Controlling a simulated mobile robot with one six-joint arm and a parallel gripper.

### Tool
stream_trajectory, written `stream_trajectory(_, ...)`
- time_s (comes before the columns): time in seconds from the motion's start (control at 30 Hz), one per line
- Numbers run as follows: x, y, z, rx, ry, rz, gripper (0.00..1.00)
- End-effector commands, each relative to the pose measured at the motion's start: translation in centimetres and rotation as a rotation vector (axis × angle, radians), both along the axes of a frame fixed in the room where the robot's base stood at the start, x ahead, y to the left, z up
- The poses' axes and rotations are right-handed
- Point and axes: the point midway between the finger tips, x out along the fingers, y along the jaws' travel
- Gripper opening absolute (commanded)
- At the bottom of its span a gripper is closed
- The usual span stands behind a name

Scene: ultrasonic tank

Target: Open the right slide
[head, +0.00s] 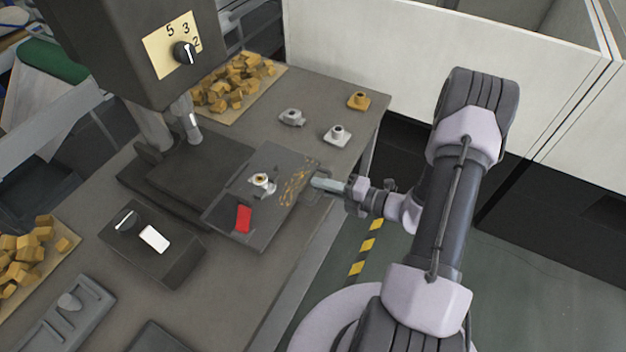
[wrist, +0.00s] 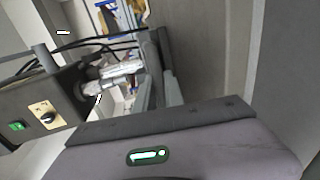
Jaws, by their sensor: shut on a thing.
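The right slide is a dark flat plate (head: 232,222) that sticks out to the right from under the machine's head. A small metal part (head: 262,181) with a brass-coloured top, a red block (head: 243,219) and yellowish flecks lie on it. My gripper (head: 318,185) is at the plate's right end, shut on what looks like its handle (head: 317,200). The fingers hide most of the handle. In the wrist view my gripper's fingers (wrist: 158,85) reach up close together, and their grip is hard to make out.
The machine's head (head: 120,50) with a numbered dial (head: 185,52) overhangs the bench at upper left. A control box (head: 150,245) stands in front. Several loose parts, including a yellow one (head: 358,101), sit at the back right. Trays of yellow blocks (head: 232,85) lie behind and at left.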

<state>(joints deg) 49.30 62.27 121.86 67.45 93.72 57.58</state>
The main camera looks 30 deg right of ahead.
Motion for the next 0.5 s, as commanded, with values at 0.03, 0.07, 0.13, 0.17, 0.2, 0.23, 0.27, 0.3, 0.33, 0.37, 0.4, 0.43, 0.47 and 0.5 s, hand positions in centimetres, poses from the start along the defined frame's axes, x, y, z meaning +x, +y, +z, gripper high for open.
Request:
stream_trajectory(0.03, -0.07, -0.09, 0.04, 0.000, -0.001, -0.001, 0.00)
stream_trajectory(0.07, -0.12, -0.11, 0.04, 0.001, -0.001, 0.000, 0.00)
stream_trajectory(0.13, -0.17, -0.15, 0.03, 0.000, -0.001, 0.000, 0.00)
stream_trajectory(0.17, -0.18, -0.16, 0.03, 0.000, -0.001, 0.000, 0.00)
stream_trajectory(0.2, -0.18, -0.16, 0.03, 0.000, -0.001, 0.000, 0.00)
stream_trajectory(0.23, -0.17, -0.15, 0.03, 0.000, -0.001, 0.000, 0.00)
stream_trajectory(0.27, -0.17, -0.15, 0.03, 0.000, -0.001, 0.000, 0.00)
stream_trajectory(0.3, -0.16, -0.15, 0.04, 0.000, -0.001, 0.000, 0.00)
stream_trajectory(0.33, -0.16, -0.15, 0.04, 0.000, -0.001, 0.000, 0.00)
stream_trajectory(0.37, -0.15, -0.15, 0.03, 0.000, -0.001, 0.000, 0.00)
stream_trajectory(0.4, -0.15, -0.15, 0.04, 0.000, -0.001, 0.000, 0.00)
stream_trajectory(0.43, -0.14, -0.15, 0.04, 0.000, -0.001, 0.000, 0.17)
stream_trajectory(0.47, -0.14, -0.15, 0.04, 0.000, -0.001, 0.000, 0.23)
stream_trajectory(0.5, -0.14, -0.15, 0.04, 0.000, -0.001, 0.000, 0.31)
